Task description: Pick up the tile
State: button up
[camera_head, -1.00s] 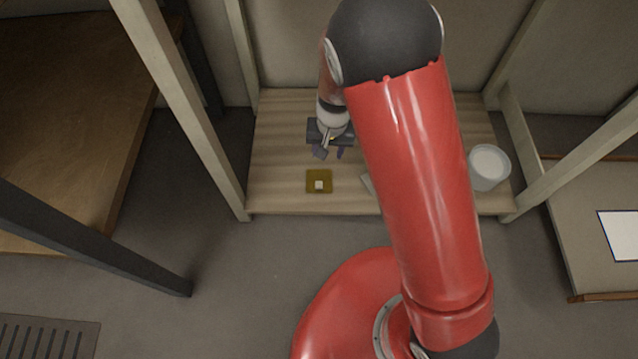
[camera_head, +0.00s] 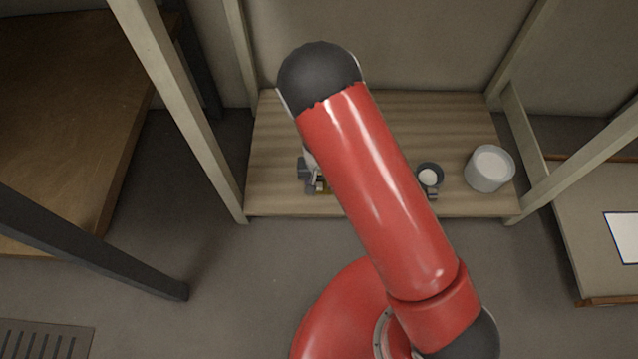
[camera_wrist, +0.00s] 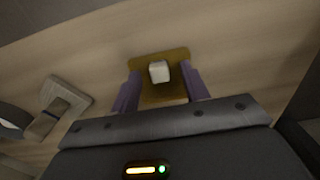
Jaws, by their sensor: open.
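The tile is a flat amber-brown square (camera_wrist: 172,94) with a small pale cube (camera_wrist: 158,71) on it, lying on the wooden shelf. In the wrist view my gripper (camera_wrist: 162,88) is open, with one purple-grey finger at the left side of the tile and the other at its right side. I cannot tell whether the fingers touch it. In the head view my gripper (camera_head: 314,179) is low over the shelf and hides most of the tile; only a sliver of amber shows.
A pale flat square (camera_wrist: 70,97) with a grey block on it lies left of the tile in the wrist view. A dark cup with white contents (camera_head: 429,175) and a larger pale bucket (camera_head: 489,171) stand on the shelf (camera_head: 400,110) at right. Upright posts frame the shelf.

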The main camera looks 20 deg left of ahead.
jog(key=shift+c, duration=0.2)
grip_shut()
jog(key=shift+r, duration=0.15)
